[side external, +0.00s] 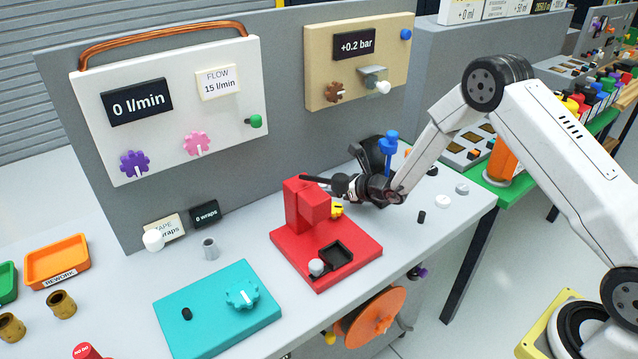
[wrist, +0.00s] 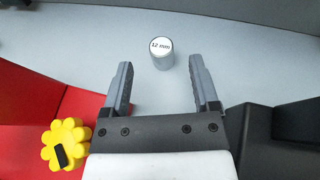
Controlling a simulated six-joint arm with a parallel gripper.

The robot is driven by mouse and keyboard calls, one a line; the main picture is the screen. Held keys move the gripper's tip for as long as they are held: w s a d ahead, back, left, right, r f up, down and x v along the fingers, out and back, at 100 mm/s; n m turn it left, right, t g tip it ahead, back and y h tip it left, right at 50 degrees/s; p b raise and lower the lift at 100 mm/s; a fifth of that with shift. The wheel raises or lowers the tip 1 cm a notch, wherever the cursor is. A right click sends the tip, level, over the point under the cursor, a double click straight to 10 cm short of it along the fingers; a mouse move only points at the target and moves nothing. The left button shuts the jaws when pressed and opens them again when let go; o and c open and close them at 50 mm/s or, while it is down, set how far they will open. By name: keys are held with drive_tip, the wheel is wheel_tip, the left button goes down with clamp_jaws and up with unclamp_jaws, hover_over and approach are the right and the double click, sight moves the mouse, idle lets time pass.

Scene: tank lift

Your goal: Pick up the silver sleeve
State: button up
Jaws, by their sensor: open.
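A short silver hollow-looking sleeve (side external: 209,247) stands upright on the grey table, left of the red stand in the side view. In the wrist view a silver-grey cylinder (wrist: 162,56) with a white top marked "12 mm" stands on the table. I cannot tell whether both are the same piece. My gripper (side external: 318,186) is open and empty, beside the top of the red stand. In the wrist view the cylinder appears between and slightly beyond the fingertips of my gripper (wrist: 161,66), with no contact visible.
The red stand (side external: 345,262) with a yellow knob (wrist: 65,144) is close to my gripper. A black object (side external: 374,155) stands behind it. The grey back panel (side external: 290,125), turquoise box (side external: 205,320) and orange tray (side external: 57,260) surround the work area. Bare table lies around the sleeve.

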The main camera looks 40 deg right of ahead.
drive_tip(key=shift+x, duration=1.75)
drive_tip(key=shift+d, duration=0.1)
clamp_jaws()
